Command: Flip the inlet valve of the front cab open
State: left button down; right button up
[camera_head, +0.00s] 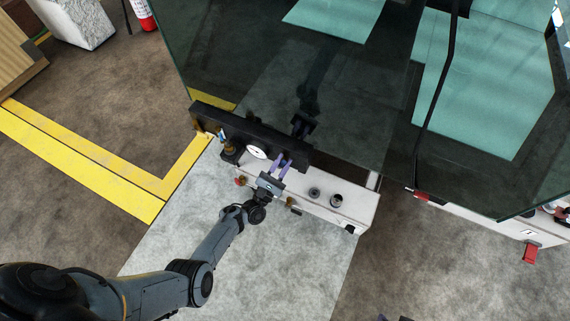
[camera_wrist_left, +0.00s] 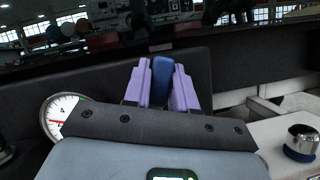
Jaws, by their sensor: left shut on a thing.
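The front cab's white ledge (camera_head: 325,203) lies below a dark glass pane, with a black panel (camera_head: 255,133) along its back. My left gripper (camera_head: 284,160) reaches over the ledge to this panel. In the left wrist view its two purple fingers (camera_wrist_left: 161,74) stand on either side of an upright blue lever (camera_wrist_left: 161,82), seemingly the inlet valve's handle, and are shut on it. The lever's base is hidden behind the gripper body. At the head view's bottom edge, small dark and bluish parts may belong to my right gripper (camera_head: 392,319), mostly cut off.
A round white gauge (camera_head: 257,152) sits left of the gripper and also shows in the left wrist view (camera_wrist_left: 61,114). Metal knobs (camera_head: 336,200) stand on the ledge to the right. Dark glass (camera_head: 350,100) rises behind the panel. The pale floor in front is clear.

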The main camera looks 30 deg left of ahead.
pick_arm(q)
jog(key=shift+a+r+n+y, duration=0.1)
jog(key=shift+a+n+y, duration=0.15)
jog(key=shift+n+y, duration=0.5)
jog(key=shift+a+n+y, duration=0.25)
jog(key=shift+n+y, duration=0.05)
jog(key=shift+n, duration=0.9)
jog(key=shift+a+r+n+y, duration=0.1)
jog(key=shift+a+n+y, duration=0.15)
jog(key=shift+n+y, duration=0.5)
jog(key=shift+s+n, duration=0.1)
jog(key=shift+n, duration=0.2)
jog(key=c, duration=1)
grip_release()
jog(key=shift+f, duration=0.1)
jog(key=a+v, duration=0.1)
jog(key=v, duration=0.9)
jog(key=shift+s+d+p, duration=0.35)
jog(key=shift+p, duration=0.05)
jog(key=shift+f, duration=0.15)
